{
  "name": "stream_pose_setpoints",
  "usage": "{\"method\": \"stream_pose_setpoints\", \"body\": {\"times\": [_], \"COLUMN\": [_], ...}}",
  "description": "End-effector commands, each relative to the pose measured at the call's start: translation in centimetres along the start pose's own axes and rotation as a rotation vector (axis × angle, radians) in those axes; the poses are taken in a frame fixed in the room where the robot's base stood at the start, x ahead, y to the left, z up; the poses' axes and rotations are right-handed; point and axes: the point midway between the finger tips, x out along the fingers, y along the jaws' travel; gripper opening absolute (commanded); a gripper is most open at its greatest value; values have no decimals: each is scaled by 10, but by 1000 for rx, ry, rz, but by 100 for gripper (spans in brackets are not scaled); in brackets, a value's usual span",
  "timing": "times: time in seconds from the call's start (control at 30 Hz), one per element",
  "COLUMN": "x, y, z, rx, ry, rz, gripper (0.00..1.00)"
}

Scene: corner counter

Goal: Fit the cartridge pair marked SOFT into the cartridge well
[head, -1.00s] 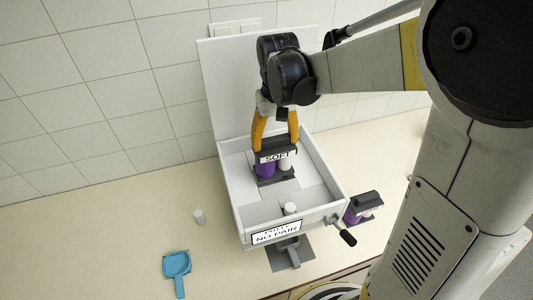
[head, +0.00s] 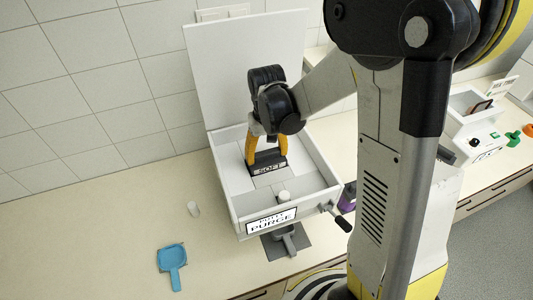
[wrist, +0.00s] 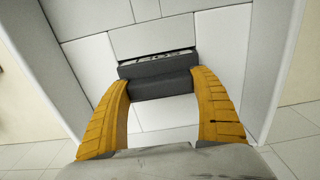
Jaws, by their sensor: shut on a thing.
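The cartridge pair marked SOFT (head: 268,169) sits low inside the white open box that holds the well. In the head view only its dark top and SOFT label show; its cartridges are hidden below. My gripper (head: 267,157) points down with its yellow fingers at both ends of the dark top, shut on it. In the wrist view the dark top (wrist: 152,76) lies between the fingers, close to level with the white panels around it. The front sign (head: 271,220) of the white box (head: 322,165) reads PURGE in its large line.
A white knob (head: 284,197) stands inside the box near its front. A black-ended lever (head: 341,222) sticks out at front right. Another purple cartridge pair (head: 348,196) is partly hidden by my arm.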

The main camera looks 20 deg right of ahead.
Motion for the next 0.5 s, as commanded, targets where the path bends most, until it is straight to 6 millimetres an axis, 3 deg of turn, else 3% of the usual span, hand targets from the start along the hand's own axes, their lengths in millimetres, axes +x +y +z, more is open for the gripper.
{"method": "stream_pose_setpoints", "body": {"times": [0.07, 0.1, 0.17, 0.5], "x": [3, 4, 3, 1], "y": [0, 0, 0, 0], "z": [0, 0, 0, 0], "rx": [0, 0, 0, 0], "ry": [0, 0, 0, 0], "rz": [0, 0, 0, 0], "gripper": [33, 76, 95, 98]}}
